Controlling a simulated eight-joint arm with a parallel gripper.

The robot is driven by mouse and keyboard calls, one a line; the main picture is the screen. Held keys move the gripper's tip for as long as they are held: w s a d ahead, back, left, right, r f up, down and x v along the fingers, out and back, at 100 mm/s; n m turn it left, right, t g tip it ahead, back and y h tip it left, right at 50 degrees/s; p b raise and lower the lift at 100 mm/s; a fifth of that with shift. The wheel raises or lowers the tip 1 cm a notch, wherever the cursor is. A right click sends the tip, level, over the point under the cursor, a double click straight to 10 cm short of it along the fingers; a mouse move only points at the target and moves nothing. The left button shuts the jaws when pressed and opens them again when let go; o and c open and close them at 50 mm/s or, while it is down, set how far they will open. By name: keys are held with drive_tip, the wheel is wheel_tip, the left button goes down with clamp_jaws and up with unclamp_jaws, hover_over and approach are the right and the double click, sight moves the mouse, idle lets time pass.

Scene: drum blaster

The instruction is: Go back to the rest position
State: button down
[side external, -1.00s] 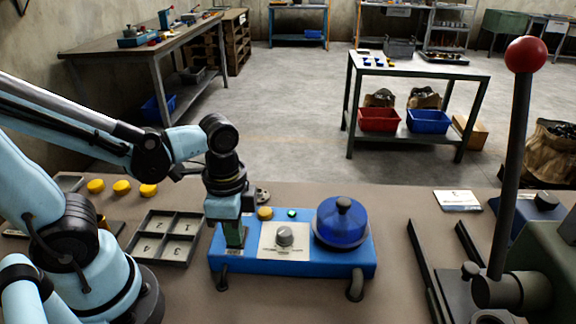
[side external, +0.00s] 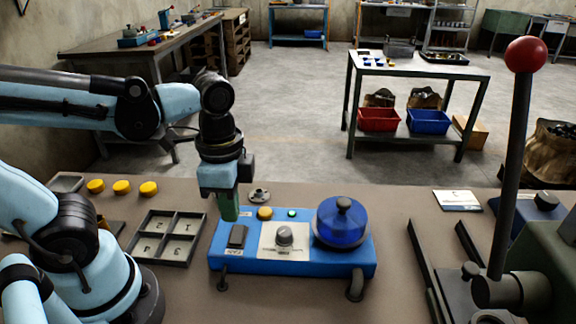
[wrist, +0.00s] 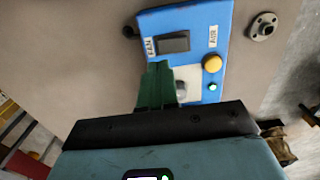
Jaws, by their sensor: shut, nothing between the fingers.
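My gripper (side external: 229,208) is shut and empty, its green fingers pointing down above the back left part of the blue drum blaster panel (side external: 330,262). In the wrist view the shut green fingers (wrist: 156,84) hang over the blue panel (wrist: 205,20). The panel carries a black rocker switch (side external: 238,236), a yellow button (side external: 265,213), a lit green lamp (side external: 292,213), a grey knob (side external: 284,235) and a blue domed drum (side external: 342,224). The rocker (wrist: 174,43) and yellow button (wrist: 212,63) also show in the wrist view. The fingers appear clear of the switch.
A numbered dark tray (side external: 168,238) stands left of the panel, with several yellow pucks (side external: 121,187) behind it. A small metal flange (side external: 259,195) lies behind the panel. A tall red-knobbed lever (side external: 513,150) stands at the right.

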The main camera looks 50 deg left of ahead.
drive_tip(key=shift+w+a+n, duration=0.1)
drive_tip(key=shift+w+n, duration=0.1)
drive_tip(key=shift+n, duration=0.1)
drive_tip(key=w+a+r+n+t, duration=0.2)
drive_tip(key=w+a+n+t, duration=0.1)
drive_tip(key=w+n+t, duration=0.3)
drive_tip(key=shift+a+n+t, duration=0.25)
drive_tip(key=shift+n+t, duration=0.35)
drive_tip(key=shift+n, duration=0.6)
